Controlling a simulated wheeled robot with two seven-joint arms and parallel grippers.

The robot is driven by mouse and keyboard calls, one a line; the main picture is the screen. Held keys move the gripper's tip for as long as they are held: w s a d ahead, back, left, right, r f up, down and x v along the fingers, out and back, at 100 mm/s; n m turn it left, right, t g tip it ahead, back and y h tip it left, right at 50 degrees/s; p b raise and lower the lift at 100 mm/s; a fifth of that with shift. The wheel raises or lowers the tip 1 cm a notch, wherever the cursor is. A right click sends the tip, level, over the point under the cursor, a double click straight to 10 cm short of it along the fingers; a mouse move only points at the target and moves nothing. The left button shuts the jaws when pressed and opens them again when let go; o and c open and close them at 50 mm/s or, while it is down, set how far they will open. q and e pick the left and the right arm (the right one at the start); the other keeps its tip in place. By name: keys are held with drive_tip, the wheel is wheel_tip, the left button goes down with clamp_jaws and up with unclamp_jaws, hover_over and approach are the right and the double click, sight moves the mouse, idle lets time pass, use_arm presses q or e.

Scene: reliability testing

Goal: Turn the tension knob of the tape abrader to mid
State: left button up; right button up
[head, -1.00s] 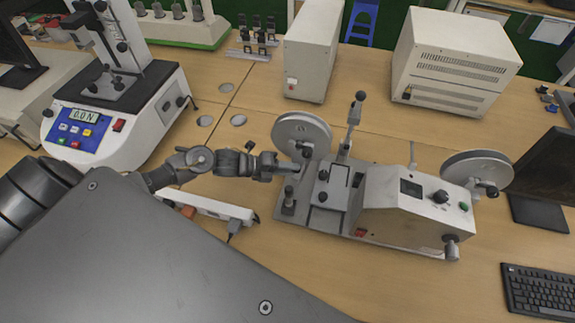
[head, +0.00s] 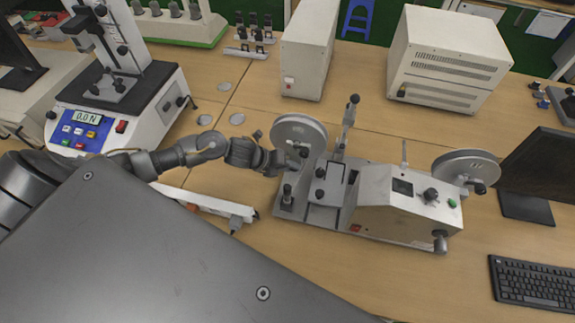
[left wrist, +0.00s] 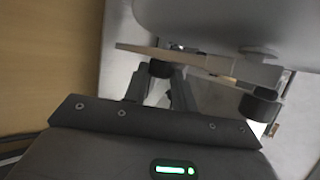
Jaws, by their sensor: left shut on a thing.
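The tape abrader (head: 385,215) stands on the bench, a pale machine with a grey disc reel at each end. My left gripper (head: 284,162) is at the hub side of its left reel (head: 298,131). In the left wrist view the fingers (left wrist: 163,88) are shut on a small black knob (left wrist: 160,68) below the pale reel; the fingers partly hide it. A second black knob (left wrist: 259,106) shows to its right, outside the fingers. The front panel has another dark knob (head: 431,194) and a green button (head: 452,203). No dial markings are readable. My right gripper is out of view.
A force tester (head: 120,100) reading 0.0 N stands at the left. Two pale cabinets (head: 310,50) (head: 450,60) stand behind the abrader. A power strip (head: 205,202) lies under my left arm. A keyboard (head: 532,285) and monitor are at the right.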

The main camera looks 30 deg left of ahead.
use_arm(q)
drive_tip(key=o, duration=1)
drive_tip(key=b+v, duration=0.2)
drive_tip(key=v, duration=0.8)
drive_tip(key=shift+a+r, duration=0.25)
drive_tip(key=shift+s, duration=0.15)
